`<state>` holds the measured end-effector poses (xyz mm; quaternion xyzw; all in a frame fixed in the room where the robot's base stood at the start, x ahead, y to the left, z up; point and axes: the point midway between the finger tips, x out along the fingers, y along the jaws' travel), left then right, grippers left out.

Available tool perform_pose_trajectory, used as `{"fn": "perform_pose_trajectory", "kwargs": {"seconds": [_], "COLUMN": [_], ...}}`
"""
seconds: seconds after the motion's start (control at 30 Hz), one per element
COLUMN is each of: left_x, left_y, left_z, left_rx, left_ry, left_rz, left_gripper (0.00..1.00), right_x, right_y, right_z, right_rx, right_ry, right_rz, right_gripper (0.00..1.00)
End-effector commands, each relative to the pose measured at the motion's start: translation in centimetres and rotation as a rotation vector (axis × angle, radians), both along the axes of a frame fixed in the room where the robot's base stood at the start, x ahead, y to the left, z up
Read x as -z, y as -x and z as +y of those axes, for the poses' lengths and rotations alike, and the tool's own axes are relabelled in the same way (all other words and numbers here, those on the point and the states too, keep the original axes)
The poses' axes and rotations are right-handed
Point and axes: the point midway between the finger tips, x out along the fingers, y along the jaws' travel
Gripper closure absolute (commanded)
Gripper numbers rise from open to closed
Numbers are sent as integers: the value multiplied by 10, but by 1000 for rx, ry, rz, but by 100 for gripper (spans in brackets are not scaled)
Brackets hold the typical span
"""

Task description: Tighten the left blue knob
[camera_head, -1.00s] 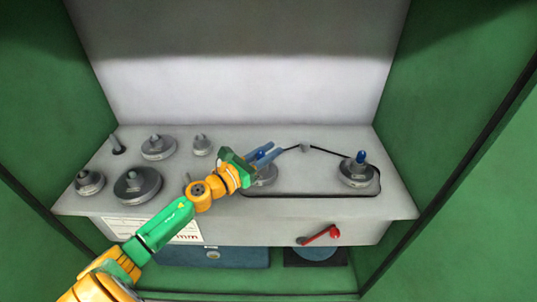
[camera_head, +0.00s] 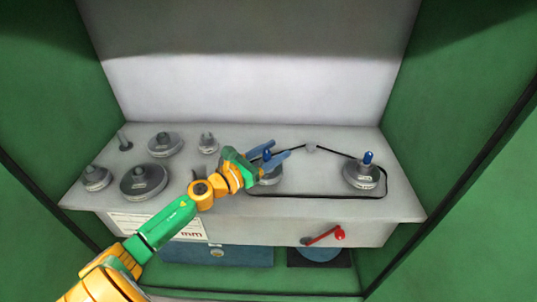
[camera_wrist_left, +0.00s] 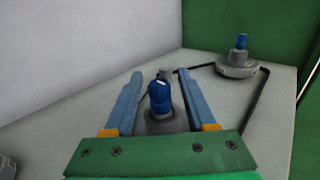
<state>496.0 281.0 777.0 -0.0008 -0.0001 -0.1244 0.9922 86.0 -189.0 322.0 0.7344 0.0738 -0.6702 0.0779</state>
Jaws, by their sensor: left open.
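The left blue knob (camera_head: 267,155) stands upright on top of a grey pulley (camera_head: 270,176) in the middle of the grey bench. In the left wrist view the blue knob (camera_wrist_left: 159,97) sits between the two blue fingers of my left gripper (camera_wrist_left: 161,98), with a gap on each side. My left gripper (camera_head: 272,155) is open around the knob and does not visibly touch it. The green palm hides part of the pulley. A second blue knob (camera_head: 368,158) stands on the right pulley (camera_head: 361,176). My right gripper is not in view.
A black belt (camera_head: 320,196) runs around the two pulleys and a small grey post (camera_head: 311,148). Several loose grey pulleys (camera_head: 144,182) stand on the left of the bench. A red-handled lever (camera_head: 325,235) is on the front face. Green walls close both sides.

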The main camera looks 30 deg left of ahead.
Motion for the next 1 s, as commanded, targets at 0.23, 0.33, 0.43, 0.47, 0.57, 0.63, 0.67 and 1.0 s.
{"fn": "perform_pose_trajectory", "kwargs": {"seconds": [0.23,0.33,0.43,0.47,0.57,0.63,0.67,1.0], "left_x": [3,2,1,1,0,0,0,0], "left_y": [37,50,58,59,62,62,62,62], "left_z": [9,12,14,15,15,15,15,15], "left_rx": [1,1,2,1,2,2,2,2], "left_ry": [-1,1,0,0,-1,-2,-2,-2], "left_rz": [4,3,2,2,1,0,0,0], "left_gripper": [44,44,44,44,44,44,44,44], "right_x": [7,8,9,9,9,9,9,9], "right_y": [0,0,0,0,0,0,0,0], "right_z": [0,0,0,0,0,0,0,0], "right_rx": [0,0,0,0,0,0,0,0], "right_ry": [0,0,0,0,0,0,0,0], "right_rz": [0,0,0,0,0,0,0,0], "right_gripper": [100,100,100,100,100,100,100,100]}}
